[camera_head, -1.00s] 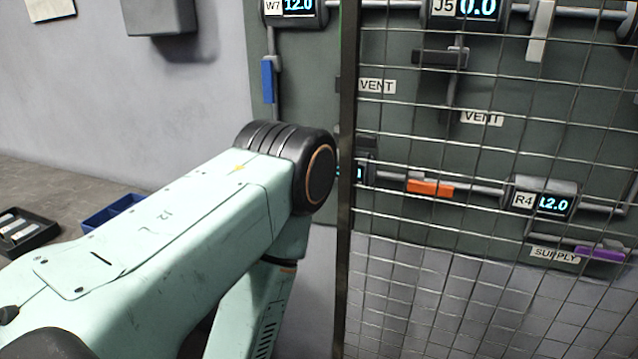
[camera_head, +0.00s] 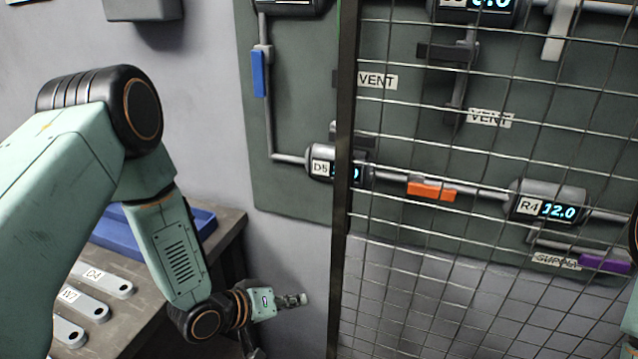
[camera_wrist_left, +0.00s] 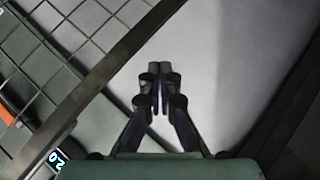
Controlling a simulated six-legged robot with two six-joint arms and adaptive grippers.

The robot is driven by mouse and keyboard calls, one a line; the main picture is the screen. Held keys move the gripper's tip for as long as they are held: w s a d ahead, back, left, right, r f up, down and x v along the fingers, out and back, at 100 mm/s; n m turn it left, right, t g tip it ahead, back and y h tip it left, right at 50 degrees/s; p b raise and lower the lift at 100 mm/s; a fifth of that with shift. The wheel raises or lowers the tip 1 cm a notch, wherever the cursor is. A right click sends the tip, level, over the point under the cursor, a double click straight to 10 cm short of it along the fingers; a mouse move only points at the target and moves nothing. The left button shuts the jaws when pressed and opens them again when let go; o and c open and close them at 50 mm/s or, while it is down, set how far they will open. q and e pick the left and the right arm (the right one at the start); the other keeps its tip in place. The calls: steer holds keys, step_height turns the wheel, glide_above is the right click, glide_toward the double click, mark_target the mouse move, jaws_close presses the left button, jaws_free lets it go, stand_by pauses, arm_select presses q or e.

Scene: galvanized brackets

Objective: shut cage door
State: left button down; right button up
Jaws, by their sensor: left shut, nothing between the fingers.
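The cage door (camera_head: 430,135) is a wire mesh panel with a dark upright frame edge (camera_head: 342,150), standing in front of the green pipe board in the head view. My left gripper (camera_head: 303,299) is low, just left of that frame edge in the picture, with a visible gap between them. In the left wrist view the fingers of my left gripper (camera_wrist_left: 158,70) are together and empty. The door's frame bar (camera_wrist_left: 95,82) and mesh (camera_wrist_left: 60,45) run diagonally to the left of the fingers there. My right gripper is not in view. Any latch is not visible.
Behind the mesh, the green board (camera_head: 295,80) carries gauges, an orange handle (camera_head: 431,190) and a purple handle (camera_head: 605,263). A blue handle (camera_head: 259,73) is left of the door edge. A bench (camera_head: 228,228) holds a blue tray (camera_head: 120,238) and labelled metal tags (camera_head: 104,279).

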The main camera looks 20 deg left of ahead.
arm_select(q)
steer(key=w+r+t+h, duration=0.2)
steer(key=w+r+h, duration=0.4)
steer(key=r, duration=0.8)
steer(key=s+a+r+m+g+h+p, duration=0.1)
steer(key=a+r+g+h, duration=0.2)
steer(key=r, duration=0.2)
steer(key=s+a+r+g+h, duration=0.1)
steer(key=a+r+g+h, duration=0.1)
steer(key=r+g, duration=0.25)
steer(key=w+x, duration=0.1)
steer(key=x, duration=0.8)
steer(key=shift+r+b, duration=0.3)
steer(key=shift+b, duration=0.1)
steer(key=shift+s+d+r+t, duration=0.1)
steer(key=shift+s+d+t, duration=0.05)
steer(key=shift+d+t, duration=0.1)
steer(key=shift+a, duration=0.15)
